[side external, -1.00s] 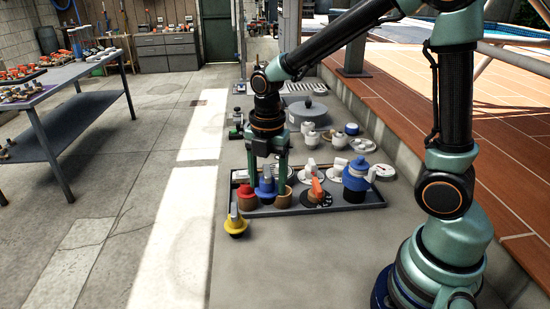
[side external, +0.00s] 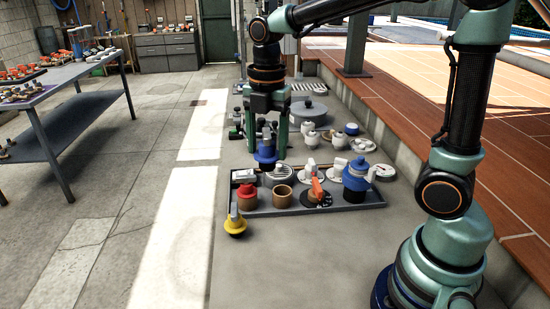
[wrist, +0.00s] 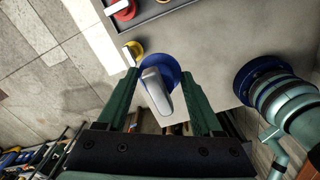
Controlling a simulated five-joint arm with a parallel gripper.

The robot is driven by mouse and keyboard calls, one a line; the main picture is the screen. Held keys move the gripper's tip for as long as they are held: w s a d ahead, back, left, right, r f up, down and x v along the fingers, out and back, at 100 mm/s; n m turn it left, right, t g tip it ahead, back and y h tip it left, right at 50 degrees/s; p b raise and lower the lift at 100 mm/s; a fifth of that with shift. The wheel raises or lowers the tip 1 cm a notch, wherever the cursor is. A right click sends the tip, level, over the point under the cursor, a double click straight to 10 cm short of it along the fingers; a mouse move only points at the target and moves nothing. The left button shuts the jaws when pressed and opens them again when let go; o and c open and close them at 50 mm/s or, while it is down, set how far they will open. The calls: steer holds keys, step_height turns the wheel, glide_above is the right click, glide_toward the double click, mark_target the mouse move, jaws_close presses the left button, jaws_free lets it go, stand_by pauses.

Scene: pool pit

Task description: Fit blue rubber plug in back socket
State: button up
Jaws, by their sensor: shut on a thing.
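The blue plug (side external: 266,154) has a wide blue flange and a grey grip. My gripper (side external: 267,140) is shut on it and holds it up above the back left of the tray. In the wrist view the plug (wrist: 172,66) hangs between my two fingers, its grey grip toward the camera. A brown ring socket (side external: 282,197) with an open top stands in the front of the dark tray (side external: 330,208). A red plug (side external: 246,191) sits on another brown ring at the left. I cannot tell which fitting is the back socket.
A yellow plug (side external: 235,224) lies outside the tray's front left corner. A grey lidded pot (side external: 306,112) and white fittings stand behind. The deck in front is clear.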

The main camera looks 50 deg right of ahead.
steer(key=w+d+f, duration=0.4)
steer(key=d+f, duration=0.6)
steer(key=f, duration=0.3)
steer(key=shift+d+f, duration=0.2)
steer(key=shift+d, duration=0.2)
steer(key=shift+w+f, duration=0.1)
steer(key=shift+f, duration=0.25)
stand_by(0.9)
steer(key=shift+f, duration=1.45)
steer(key=shift+f, duration=0.3)
stand_by(0.4)
steer(key=o, duration=1.4)
steer(key=shift+r, duration=0.15)
